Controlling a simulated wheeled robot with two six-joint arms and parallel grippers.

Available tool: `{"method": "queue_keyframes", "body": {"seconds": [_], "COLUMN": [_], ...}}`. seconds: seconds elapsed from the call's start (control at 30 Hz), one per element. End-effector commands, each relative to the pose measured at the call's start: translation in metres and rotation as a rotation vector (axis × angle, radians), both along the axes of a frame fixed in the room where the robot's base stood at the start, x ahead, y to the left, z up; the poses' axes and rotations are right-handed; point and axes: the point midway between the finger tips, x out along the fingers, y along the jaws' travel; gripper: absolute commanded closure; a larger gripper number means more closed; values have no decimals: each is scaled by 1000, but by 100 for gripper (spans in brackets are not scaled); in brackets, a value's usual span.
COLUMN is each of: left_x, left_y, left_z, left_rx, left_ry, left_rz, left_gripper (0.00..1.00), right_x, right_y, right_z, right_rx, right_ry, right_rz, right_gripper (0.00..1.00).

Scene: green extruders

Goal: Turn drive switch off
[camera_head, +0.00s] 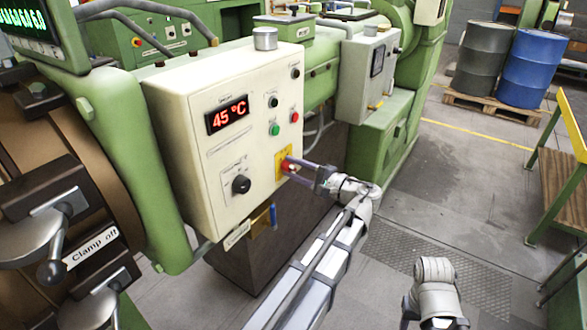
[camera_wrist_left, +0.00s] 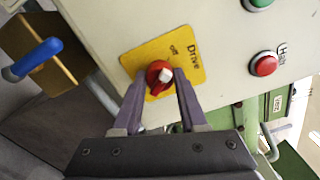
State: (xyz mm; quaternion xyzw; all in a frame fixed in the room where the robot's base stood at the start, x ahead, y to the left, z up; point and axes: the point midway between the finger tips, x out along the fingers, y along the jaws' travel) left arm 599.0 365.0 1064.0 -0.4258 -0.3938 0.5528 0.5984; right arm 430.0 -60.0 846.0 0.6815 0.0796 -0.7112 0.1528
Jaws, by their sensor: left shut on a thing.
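The drive switch (camera_head: 286,166) is a red rotary knob on a yellow plate (camera_head: 282,155) on the front of the cream control box. In the left wrist view, the red knob (camera_wrist_left: 157,77) has a pale grip bar, and the yellow plate (camera_wrist_left: 184,52) reads "Drive" and "off". My left gripper (camera_head: 296,168) reaches the knob from the right. Its two purple-grey fingers (camera_wrist_left: 160,88) are shut on the knob, one on each side. My right arm shows partly at the lower right of the head view; its gripper is not seen.
The control box (camera_head: 190,125) also carries a "45 °C" display (camera_head: 227,115), a black knob (camera_head: 241,184), a green button (camera_head: 274,129) and a red button (camera_head: 295,117). A blue-handled part (camera_wrist_left: 38,58) juts out below the box. Open floor lies right.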

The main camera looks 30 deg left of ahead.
Motion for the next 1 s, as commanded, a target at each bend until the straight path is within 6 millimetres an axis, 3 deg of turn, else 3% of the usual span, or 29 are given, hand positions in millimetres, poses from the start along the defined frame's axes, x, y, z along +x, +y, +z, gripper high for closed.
{"method": "queue_keyframes", "body": {"seconds": [0.07, 0.1, 0.37, 0.67, 1.0], "left_x": [-1, -1, -1, 0, -4], "left_y": [0, 0, 0, -3, -54], "left_z": [-1, -1, 0, 0, 0], "left_rx": [-3, -3, -2, -1, -1], "left_ry": [-2, -1, 0, 0, 0], "left_rz": [2, 2, 1, 0, -3], "left_gripper": [100, 57, 28, 28, 28], "right_x": [0, 0, 0, 0, 0], "right_y": [0, 0, 0, 0, 0], "right_z": [0, 0, 0, 0, 0], "right_rx": [0, 0, 0, 0, 0], "right_ry": [0, 0, 0, 0, 0], "right_rz": [0, 0, 0, 0, 0], "right_gripper": [50, 50, 50, 50, 50]}}
